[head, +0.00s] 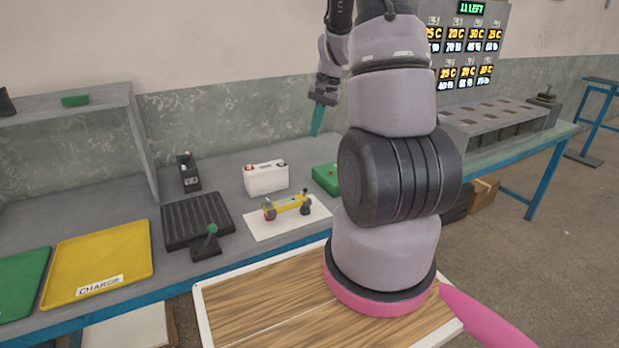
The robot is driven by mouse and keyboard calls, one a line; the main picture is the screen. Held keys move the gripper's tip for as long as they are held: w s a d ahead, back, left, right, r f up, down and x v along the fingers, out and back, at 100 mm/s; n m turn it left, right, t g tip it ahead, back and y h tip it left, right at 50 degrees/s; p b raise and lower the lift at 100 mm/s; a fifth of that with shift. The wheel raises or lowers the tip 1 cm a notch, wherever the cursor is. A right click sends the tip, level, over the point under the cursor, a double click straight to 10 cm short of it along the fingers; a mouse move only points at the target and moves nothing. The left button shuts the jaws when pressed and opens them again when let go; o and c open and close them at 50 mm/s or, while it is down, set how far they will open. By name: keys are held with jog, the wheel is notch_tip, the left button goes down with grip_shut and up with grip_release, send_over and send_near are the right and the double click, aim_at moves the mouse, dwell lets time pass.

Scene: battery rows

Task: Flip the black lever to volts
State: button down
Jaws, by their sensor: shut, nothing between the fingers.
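A small black device (188,173) stands at the back of the bench, left of the white battery, with a dark upright part on top that may be the black lever. Its markings are too small to read, so I cannot tell which way it is set. A second black box (206,250) nearer the front edge carries a lever with a green knob (212,229). My gripper (316,133) has teal fingers that point down and are shut and empty. It is raised above the back of the bench, to the right of both devices and apart from them.
A white battery (266,179), a green block (326,179) and a yellow bar with dark ends (288,205) on a white card are on the bench. A black ribbed mat (197,221) and a yellow CHARGE tray (98,264) lie left. A grey slotted rack (495,127) stands right.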

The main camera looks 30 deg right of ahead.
jog(key=d+f, duration=0.3)
jog(key=f, duration=0.3)
send_over(307, 196)
jog(key=d, duration=0.2)
notch_tip(307, 196, down, 10)
jog(key=shift+w+a+f+m+g, duration=0.25)
jog(key=shift+w+m+g, duration=0.05)
jog(key=shift+g, duration=0.1)
jog(key=shift+s+a+f, duration=0.1)
jog(key=shift+s+a, duration=0.2)
jog(key=shift+s, duration=0.3)
